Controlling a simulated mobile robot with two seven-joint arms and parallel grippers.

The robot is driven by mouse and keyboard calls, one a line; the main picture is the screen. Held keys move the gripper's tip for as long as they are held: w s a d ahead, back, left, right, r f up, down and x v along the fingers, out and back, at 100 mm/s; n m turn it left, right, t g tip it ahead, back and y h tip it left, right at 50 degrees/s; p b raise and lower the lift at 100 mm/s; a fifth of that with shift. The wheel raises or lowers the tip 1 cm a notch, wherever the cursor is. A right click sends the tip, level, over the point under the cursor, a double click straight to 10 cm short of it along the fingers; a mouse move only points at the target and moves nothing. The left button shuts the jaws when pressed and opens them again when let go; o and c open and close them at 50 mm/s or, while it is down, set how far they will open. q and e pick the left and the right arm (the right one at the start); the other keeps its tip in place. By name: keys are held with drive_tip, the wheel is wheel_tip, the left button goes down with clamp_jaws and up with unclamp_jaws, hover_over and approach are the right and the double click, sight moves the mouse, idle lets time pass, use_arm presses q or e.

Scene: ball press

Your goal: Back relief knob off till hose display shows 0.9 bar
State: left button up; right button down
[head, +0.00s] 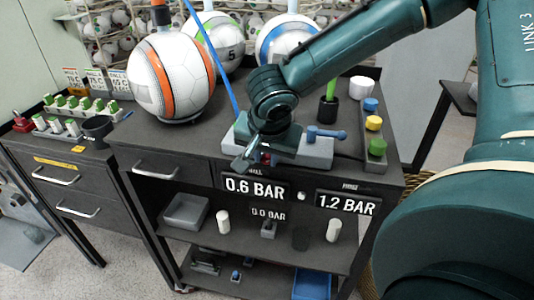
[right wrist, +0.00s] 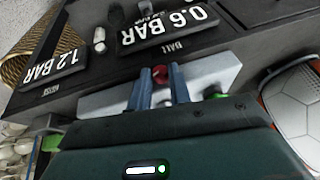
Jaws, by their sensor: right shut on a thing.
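The hose display (head: 346,203) reads 1.2 BAR on the front of the dark cart; it also shows upside down in the right wrist view (right wrist: 58,72). The ball display (head: 255,187) beside it reads 0.6 BAR. A small red knob (right wrist: 160,73) sits at the front of the grey press block (head: 312,150). My right gripper (right wrist: 160,82) is shut on the red knob, one finger on each side. In the head view my right gripper (head: 256,160) mostly hides the knob. My left gripper is not in view.
A white and orange ball (head: 172,76) stands on the cart top left of my arm, with more balls behind. A blue-handled lever (head: 326,134) and blue, yellow and green knobs (head: 374,123) lie to the right. A lower display (head: 268,214) reads 0.0 BAR.

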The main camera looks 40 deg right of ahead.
drive_tip(key=shift+w+a+g+h, duration=0.15)
drive_tip(key=shift+w+g+h, duration=0.05)
drive_tip(key=shift+g+h, duration=0.45)
drive_tip(key=shift+w+a+f+n+g+h+b, duration=0.15)
drive_tip(key=shift+n+g+h+b, duration=0.1)
drive_tip(key=shift+g+h, duration=0.25)
drive_tip(key=shift+w+a+f+n+g+h+b, duration=0.1)
drive_tip(key=shift+n+g+h+b, duration=0.2)
drive_tip(key=shift+g, duration=0.25)
drive_tip(key=shift+g+h+b, duration=0.35)
drive_tip(key=shift+g+b, duration=0.05)
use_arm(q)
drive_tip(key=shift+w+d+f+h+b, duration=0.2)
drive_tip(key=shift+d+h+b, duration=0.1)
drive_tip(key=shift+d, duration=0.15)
use_arm(e)
drive_tip(key=shift+r+h, duration=0.1)
drive_tip(key=shift+h, duration=0.2)
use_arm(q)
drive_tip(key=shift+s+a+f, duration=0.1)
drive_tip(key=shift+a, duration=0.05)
use_arm(e)
drive_tip(key=shift+w+g, duration=0.1)
drive_tip(key=shift+g, duration=0.2)
drive_tip(key=c, duration=1.3)
unclamp_jaws()
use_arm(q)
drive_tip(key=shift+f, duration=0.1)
use_arm(e)
drive_tip(key=shift+r, duration=0.1)
